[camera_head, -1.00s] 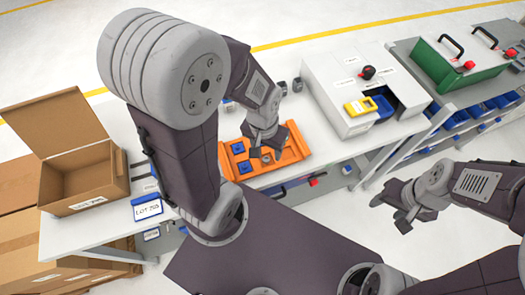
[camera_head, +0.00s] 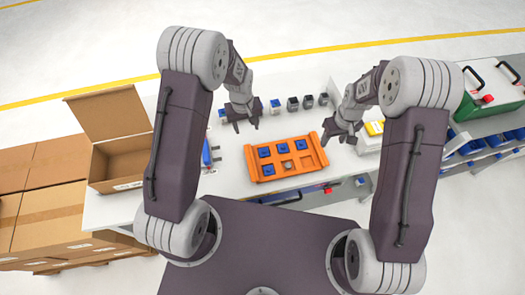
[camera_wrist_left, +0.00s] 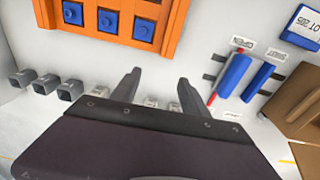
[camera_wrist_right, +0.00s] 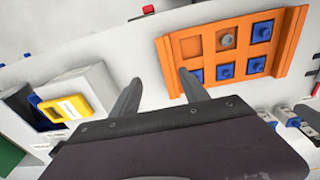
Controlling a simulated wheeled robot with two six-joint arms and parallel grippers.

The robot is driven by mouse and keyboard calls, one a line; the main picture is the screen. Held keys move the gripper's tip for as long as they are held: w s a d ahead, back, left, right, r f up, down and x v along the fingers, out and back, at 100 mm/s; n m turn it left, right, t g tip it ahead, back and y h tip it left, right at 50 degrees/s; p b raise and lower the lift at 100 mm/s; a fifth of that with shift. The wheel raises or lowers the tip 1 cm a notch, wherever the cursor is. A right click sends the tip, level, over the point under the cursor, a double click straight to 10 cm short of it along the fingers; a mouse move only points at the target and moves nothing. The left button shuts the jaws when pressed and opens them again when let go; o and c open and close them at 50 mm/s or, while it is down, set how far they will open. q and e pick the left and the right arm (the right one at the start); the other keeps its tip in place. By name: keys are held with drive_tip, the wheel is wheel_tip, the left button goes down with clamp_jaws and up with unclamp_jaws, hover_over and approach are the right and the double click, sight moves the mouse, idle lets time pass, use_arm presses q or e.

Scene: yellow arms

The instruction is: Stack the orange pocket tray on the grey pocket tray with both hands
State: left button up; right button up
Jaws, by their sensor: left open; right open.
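The orange pocket tray (camera_head: 318,150) lies on the white table in front of me. It holds several blue blocks and one grey piece; one pocket looks empty in the right wrist view (camera_wrist_right: 190,46). My left gripper (camera_head: 245,122) is open and empty, above the table behind the tray's left end. In the left wrist view, the tray (camera_wrist_left: 178,25) is apart from the fingers. My right gripper (camera_head: 337,138) is open and empty, just beyond the tray's right end; I cannot tell its exact height. I cannot make out a grey pocket tray in any view.
Several small grey blocks (camera_head: 293,103) stand in a row behind the tray. An open cardboard box (camera_head: 125,165) is at the left. Blue-handled items (camera_head: 207,153) lie left of the tray.

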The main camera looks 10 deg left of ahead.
sight(325, 161)
use_arm(q)
drive_tip(key=shift+g, duration=0.5)
drive_tip(key=f, duration=0.3)
drive_tip(key=s+f, duration=0.1)
drive_tip(key=f, duration=0.2)
drive_tip(key=s+f+p, duration=0.1)
drive_tip(key=f, duration=0.2)
drive_tip(key=shift+s+d+f, duration=0.15)
drive_tip(key=shift+d, duration=0.15)
use_arm(e)
drive_tip(key=shift+g, duration=0.5)
drive_tip(key=f, duration=0.3)
drive_tip(key=s+f, duration=0.1)
drive_tip(key=f, duration=0.2)
drive_tip(key=s+f, duration=0.1)
drive_tip(key=f, duration=0.2)
drive_tip(key=shift+s+f, duration=0.1)
drive_tip(key=shift+f, duration=0.1)
use_arm(q)
drive_tip(key=shift+a+f, duration=0.15)
drive_tip(key=shift+f, duration=0.45)
use_arm(e)
drive_tip(key=shift+a+f, duration=0.2)
drive_tip(key=shift+f, duration=0.35)
use_arm(q)
clamp_jaws()
use_arm(e)
clamp_jaws()
